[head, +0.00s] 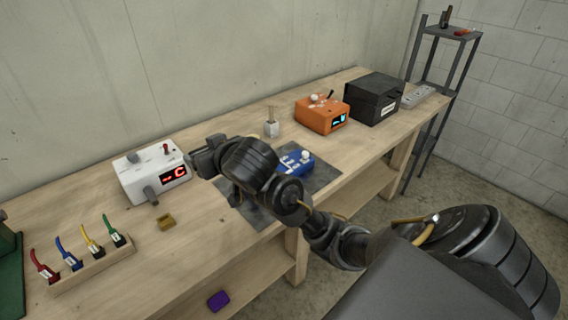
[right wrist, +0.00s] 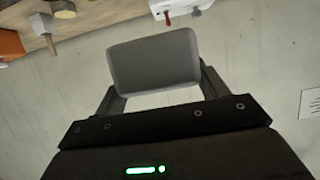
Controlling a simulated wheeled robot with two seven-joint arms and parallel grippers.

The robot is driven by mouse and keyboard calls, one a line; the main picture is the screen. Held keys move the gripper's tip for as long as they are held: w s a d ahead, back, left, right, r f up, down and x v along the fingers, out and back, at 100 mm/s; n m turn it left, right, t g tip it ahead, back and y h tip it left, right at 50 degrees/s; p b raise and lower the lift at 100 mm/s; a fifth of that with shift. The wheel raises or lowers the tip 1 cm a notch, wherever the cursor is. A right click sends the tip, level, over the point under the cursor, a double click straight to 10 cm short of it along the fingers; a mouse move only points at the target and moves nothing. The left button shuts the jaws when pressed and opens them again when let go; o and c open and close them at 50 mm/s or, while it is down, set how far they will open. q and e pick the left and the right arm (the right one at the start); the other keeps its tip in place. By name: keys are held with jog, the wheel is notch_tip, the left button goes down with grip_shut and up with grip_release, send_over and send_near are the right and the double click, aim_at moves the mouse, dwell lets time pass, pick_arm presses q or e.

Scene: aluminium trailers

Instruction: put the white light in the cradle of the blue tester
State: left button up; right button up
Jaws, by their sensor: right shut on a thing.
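The blue tester (head: 296,161) sits on a dark mat on the bench, partly hidden behind my right arm. A white knob shows on it, but I cannot make out its cradle. No other white light is clearly seen. My left gripper is not in view.
A white box (head: 140,180) with a red display, an orange box (head: 320,115) and a black box (head: 375,99) stand on the bench. A rack (head: 92,262) holds several coloured plugs. A purple piece (head: 218,300) lies below.

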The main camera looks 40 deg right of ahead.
jog(key=s+d+f+m+h, duration=0.1)
jog(key=s+d+f, duration=0.1)
jog(key=d+f, duration=0.35)
jog(key=s+d+f+m+h, duration=0.1)
jog(key=s+d+f, duration=0.1)
jog(key=d, duration=0.6)
jog(key=s+d, duration=0.5)
jog(key=d, duration=0.5)
jog(key=a+r, duration=0.1)
jog(key=a+r+n+y, duration=0.1)
jog(key=a, duration=0.1)
jog(key=a+r+n+y+b, duration=0.1)
jog(key=shift+s+a+r, duration=0.1)
jog(key=shift+s+a, duration=0.05)
jog(key=shift+a, duration=0.15)
